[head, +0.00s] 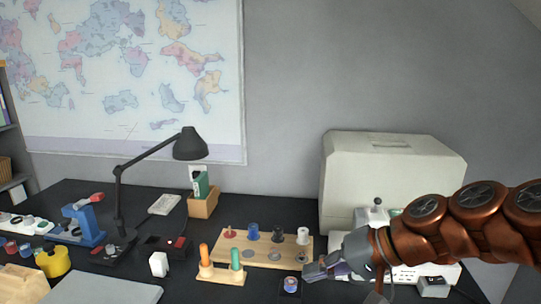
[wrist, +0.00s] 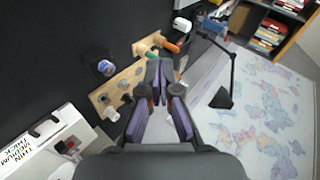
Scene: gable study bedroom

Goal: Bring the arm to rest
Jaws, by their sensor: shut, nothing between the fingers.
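My copper-coloured arm (head: 460,232) reaches in from the right edge of the head view, over the desk. My gripper (head: 314,271) is shut and empty, pointing left above the desk, close to the front right end of a wooden board with several pegs (head: 268,261). In the wrist view the dark and purple fingers of my gripper (wrist: 160,80) close toward each other with nothing held. The gap between the gripper and the desk is hard to judge.
A small dark block with a blue-white top (head: 290,285) sits just below my gripper. A white machine (head: 390,185) stands behind my arm. A stand with orange and green handles (head: 221,271), a desk lamp (head: 190,146) and a blue tool (head: 80,225) lie leftward.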

